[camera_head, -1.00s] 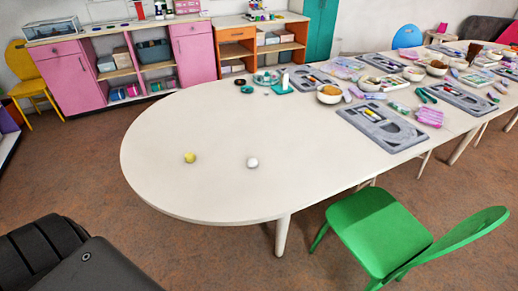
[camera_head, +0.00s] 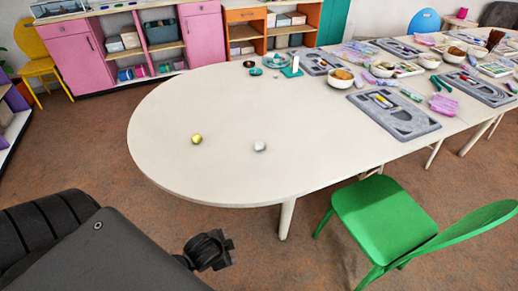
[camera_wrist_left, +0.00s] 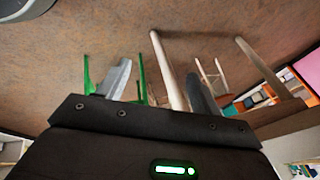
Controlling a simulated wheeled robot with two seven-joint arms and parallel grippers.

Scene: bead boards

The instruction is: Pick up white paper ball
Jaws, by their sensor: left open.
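The white paper ball (camera_head: 260,146) lies on the near rounded end of the pale table (camera_head: 200,110). A yellow ball (camera_head: 197,139) lies to its left, apart from it. My left arm comes in at the bottom left of the head view, its dark end below and left of the table's near edge, away from the ball. In the left wrist view my left gripper (camera_wrist_left: 158,70) has its two grey fingers spread with nothing between them. The paper ball does not show in that view. My right gripper is not in view.
A green chair (camera_head: 378,215) stands at the table's near right side. Grey trays (camera_head: 394,112), bowls (camera_head: 341,78) and craft items crowd the table's far right part. The table around the two balls is clear. Table legs and brown floor show in the left wrist view.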

